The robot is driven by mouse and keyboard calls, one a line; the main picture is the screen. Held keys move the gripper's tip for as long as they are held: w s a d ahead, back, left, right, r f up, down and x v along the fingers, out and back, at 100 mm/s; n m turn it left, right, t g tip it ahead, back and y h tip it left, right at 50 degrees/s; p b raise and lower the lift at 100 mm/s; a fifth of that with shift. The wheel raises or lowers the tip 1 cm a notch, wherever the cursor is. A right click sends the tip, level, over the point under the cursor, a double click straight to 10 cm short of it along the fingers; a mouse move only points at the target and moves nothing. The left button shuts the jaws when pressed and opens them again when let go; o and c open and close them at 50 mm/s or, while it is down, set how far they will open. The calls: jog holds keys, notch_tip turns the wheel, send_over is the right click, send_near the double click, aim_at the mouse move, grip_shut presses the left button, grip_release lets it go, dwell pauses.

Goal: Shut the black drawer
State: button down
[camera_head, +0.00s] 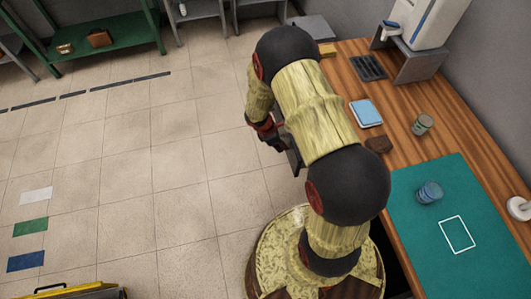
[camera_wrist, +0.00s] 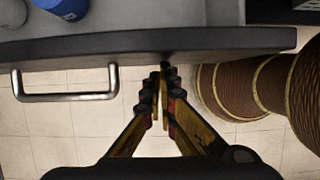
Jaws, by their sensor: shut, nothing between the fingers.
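The black drawer's dark front panel (camera_wrist: 230,40) runs across the upper part of the wrist view, with a metal bar handle (camera_wrist: 65,97) on its left part. The drawer is open; its grey inside shows beyond the panel. A blue object (camera_wrist: 62,8) lies inside at the upper left, cut by the frame edge. My gripper (camera_wrist: 165,75) is shut and empty, its fingertips close to the front panel, to the right of the handle. I cannot tell whether they touch. In the head view my gripper (camera_head: 277,140) is partly hidden by my arm, and the drawer is mostly hidden too.
A wooden counter (camera_head: 410,110) stands on the right, with a blue book (camera_head: 366,113), a cup (camera_head: 422,124), a teal mat (camera_head: 415,225) and a blue cup (camera_head: 429,192). A coffee machine (camera_head: 425,20) is at the back. The tiled floor (camera_head: 150,190) to the left is mostly clear.

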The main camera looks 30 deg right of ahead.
jog(key=s+d, duration=0.2)
jog(key=d, duration=0.5)
jog(key=s+d, duration=0.2)
jog(key=d, duration=0.5)
jog(key=s+d, duration=0.2)
jog(key=d, duration=0.5)
jog(key=shift+p, duration=0.35)
jog(key=a, duration=0.2)
jog(key=w+a, duration=0.1)
jog(key=a, duration=0.1)
jog(key=shift+w+a+r, duration=0.2)
jog(key=shift+a, duration=0.05)
jog(key=s+p+v, duration=0.1)
jog(key=p+v, duration=0.1)
jog(key=v, duration=0.7)
jog(key=shift+w+r+p, duration=0.25)
jog(key=shift+w+p, duration=0.05)
jog(key=shift+w, duration=0.1)
